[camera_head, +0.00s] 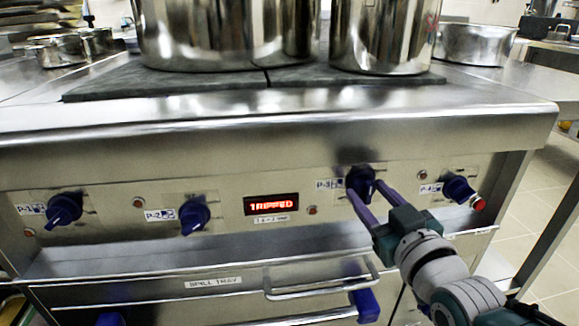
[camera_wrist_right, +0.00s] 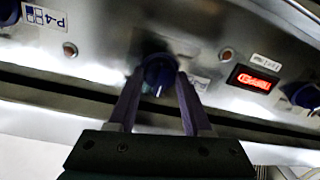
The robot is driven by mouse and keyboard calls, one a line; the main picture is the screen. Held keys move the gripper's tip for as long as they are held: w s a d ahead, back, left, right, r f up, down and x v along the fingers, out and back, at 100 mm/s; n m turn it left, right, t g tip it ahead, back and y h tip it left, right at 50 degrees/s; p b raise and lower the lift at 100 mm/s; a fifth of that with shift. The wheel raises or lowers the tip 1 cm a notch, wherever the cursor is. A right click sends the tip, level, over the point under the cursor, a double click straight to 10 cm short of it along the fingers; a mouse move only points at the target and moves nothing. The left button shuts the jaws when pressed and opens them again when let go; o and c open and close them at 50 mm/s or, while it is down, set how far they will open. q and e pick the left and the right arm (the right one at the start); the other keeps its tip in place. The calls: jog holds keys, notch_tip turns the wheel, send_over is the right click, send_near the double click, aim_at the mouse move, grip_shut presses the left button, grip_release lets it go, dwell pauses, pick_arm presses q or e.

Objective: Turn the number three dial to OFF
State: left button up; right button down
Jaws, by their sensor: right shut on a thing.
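The number three dial (camera_head: 361,179) is a dark blue knob on the steel front panel, beside the P-3 label (camera_head: 328,184). My right gripper (camera_head: 362,190) is shut on it, with one purple finger on each side. In the right wrist view the dial (camera_wrist_right: 159,73) sits between the fingertips of my right gripper (camera_wrist_right: 158,82), and a pale pointer line shows on its face. The OFF mark cannot be made out. My left gripper is not in view.
Other blue dials are P-1 (camera_head: 64,208), P-2 (camera_head: 194,214) and P-4 (camera_head: 458,189). A red display (camera_head: 271,204) reads TRIPPED. A red button (camera_head: 478,204) sits at the right end. A drawer handle (camera_head: 320,284) sticks out below. Large pots (camera_head: 228,32) stand above.

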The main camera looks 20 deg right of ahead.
jog(key=shift+c, duration=1.6)
grip_release()
jog(key=s+a+p, duration=0.1)
jog(key=s+p, duration=0.2)
jog(key=s, duration=0.6)
jog(key=shift+s+a+r, duration=0.3)
jog(key=shift+s+a, duration=0.05)
